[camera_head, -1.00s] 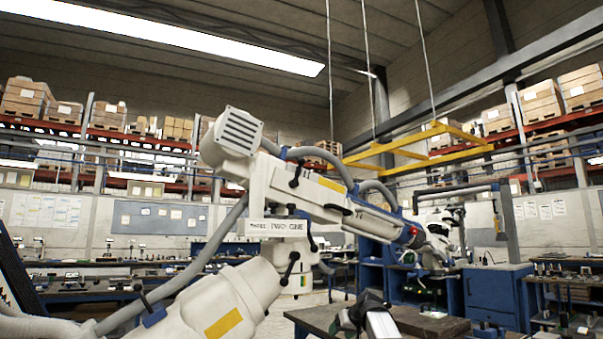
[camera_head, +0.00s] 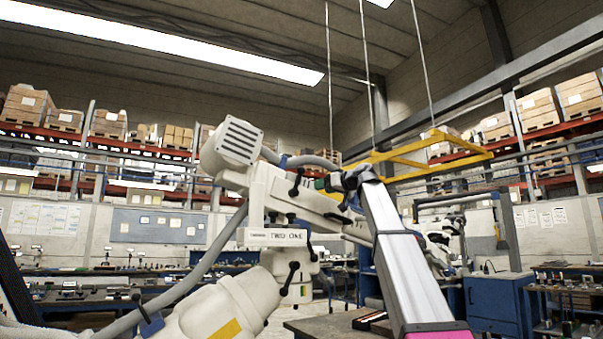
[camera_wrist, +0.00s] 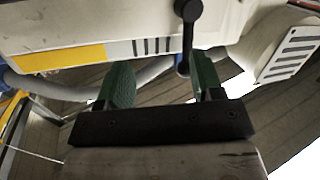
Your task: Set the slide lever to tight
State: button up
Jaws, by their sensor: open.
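The white microscope arm (camera_head: 262,190) stands in the middle of the head view and carries several black levers. One black lever (camera_head: 295,184) is on its upper section, left of my gripper (camera_head: 328,183). In the wrist view a black lever (camera_wrist: 185,38) hangs from a round pivot at the top edge. Its lower end lies between the green fingers of my open gripper (camera_wrist: 162,68), close to the right finger. I cannot tell whether they touch. Another black lever (camera_head: 289,278) sits lower on the microscope arm. No tight marking is readable.
A grey vented box (camera_head: 239,138) caps the microscope arm and also shows in the wrist view (camera_wrist: 292,52). A thick grey hose (camera_head: 190,275) runs down the left. A yellow frame (camera_head: 420,155) hangs behind.

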jog(key=n+y, duration=0.1)
send_near(301, 171)
jog(key=w, duration=0.1)
jog(key=x, duration=1)
jog(key=shift+w+r, duration=0.25)
jog(key=shift+w, duration=0.05)
grip_shut()
